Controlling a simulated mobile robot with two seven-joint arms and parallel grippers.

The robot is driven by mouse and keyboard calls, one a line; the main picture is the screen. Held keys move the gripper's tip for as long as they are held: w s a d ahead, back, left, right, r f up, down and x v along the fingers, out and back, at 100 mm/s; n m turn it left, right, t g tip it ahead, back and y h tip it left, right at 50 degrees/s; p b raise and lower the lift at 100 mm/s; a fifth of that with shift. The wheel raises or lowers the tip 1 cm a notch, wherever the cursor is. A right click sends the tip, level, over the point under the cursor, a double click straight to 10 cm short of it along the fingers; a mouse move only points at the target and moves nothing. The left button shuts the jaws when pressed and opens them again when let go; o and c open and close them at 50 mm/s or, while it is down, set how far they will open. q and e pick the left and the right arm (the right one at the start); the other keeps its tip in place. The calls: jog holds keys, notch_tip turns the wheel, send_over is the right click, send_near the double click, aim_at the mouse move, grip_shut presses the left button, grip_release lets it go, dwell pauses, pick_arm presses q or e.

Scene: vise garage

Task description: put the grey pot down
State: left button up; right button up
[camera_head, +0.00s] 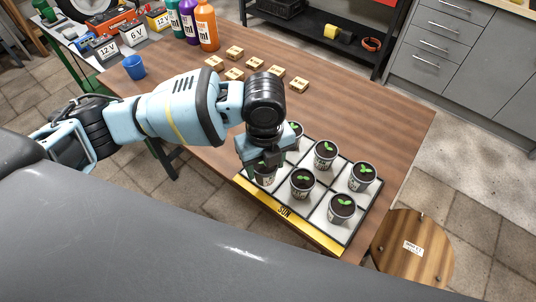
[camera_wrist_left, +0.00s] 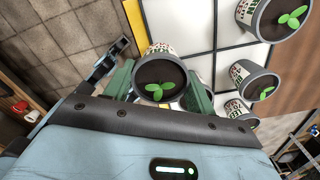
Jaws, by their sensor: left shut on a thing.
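The grey pot (camera_wrist_left: 160,72) has a grey rim, a printed label, dark soil and a small green seedling. My left gripper (camera_head: 264,165) is shut on it over the near left part of the white tray (camera_head: 317,218) with the yellow "SUN" edge. In the left wrist view the fingers (camera_wrist_left: 160,85) stand on both sides of this pot. In the head view the gripper partly hides the pot. I cannot tell whether its base touches the tray. Several similar potted seedlings stand in the tray cells, among them one beside the held pot (camera_head: 302,183). My right gripper is not in view.
The wooden table (camera_head: 396,128) has free room right of the tray. A round wooden stool (camera_head: 412,262) stands by the near right corner.

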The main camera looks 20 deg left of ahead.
pick_arm(q)
jog(key=w, duration=0.2)
jog(key=w+a, duration=0.1)
jog(key=w, duration=0.1)
jog(key=shift+f, duration=0.2)
jog(key=shift+w, duration=0.1)
jog(key=shift+w+f, duration=0.15)
jog(key=shift+f, duration=0.75)
jog(key=shift+w+f, duration=0.15)
jog(key=shift+f, duration=0.7)
jog(key=shift+f, duration=0.2)
jog(key=o, duration=1)
jog(key=shift+o, duration=0.2)
jog(key=shift+r, duration=0.1)
